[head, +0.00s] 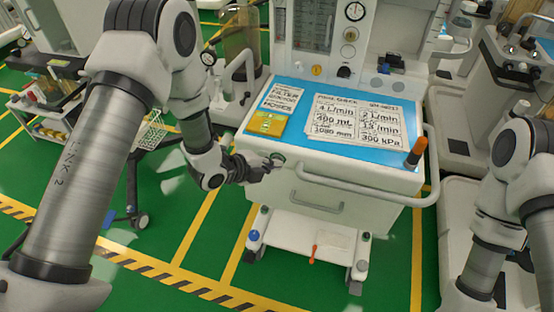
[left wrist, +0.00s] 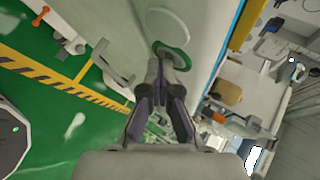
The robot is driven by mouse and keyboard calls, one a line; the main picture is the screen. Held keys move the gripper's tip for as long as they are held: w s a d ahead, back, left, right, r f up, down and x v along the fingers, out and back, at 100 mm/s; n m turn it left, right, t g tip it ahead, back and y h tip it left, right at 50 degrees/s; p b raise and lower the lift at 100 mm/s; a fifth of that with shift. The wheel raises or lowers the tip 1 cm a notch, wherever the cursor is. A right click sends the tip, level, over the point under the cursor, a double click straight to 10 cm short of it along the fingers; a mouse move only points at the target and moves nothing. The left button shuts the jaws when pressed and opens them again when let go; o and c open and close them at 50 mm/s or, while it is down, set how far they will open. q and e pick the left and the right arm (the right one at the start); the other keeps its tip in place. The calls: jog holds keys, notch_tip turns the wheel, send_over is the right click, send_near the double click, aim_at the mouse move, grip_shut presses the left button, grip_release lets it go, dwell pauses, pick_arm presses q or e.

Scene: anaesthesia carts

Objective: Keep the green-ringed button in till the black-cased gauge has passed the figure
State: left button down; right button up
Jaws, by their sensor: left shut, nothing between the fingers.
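The green-ringed button (head: 277,157) is on the front face of the white cart, below its blue top. In the left wrist view its green ring (left wrist: 180,50) shows just beyond my fingertips. My left gripper (head: 268,163) is shut and empty, its tips at the button and hiding its middle; I cannot tell whether it is pressed in. My right gripper is out of view.
A printed card (head: 362,118) with several figures, including 300 kPa, lies on the blue top. A curved rail (head: 350,190) runs along the cart's front, right of the button. An orange-topped cylinder (head: 416,153) stands at the right corner.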

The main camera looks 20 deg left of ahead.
pick_arm(q)
jog(key=shift+s, duration=0.9)
jog(key=s, duration=0.5)
jog(key=shift+a+b, duration=0.1)
jog(key=shift+b, duration=0.2)
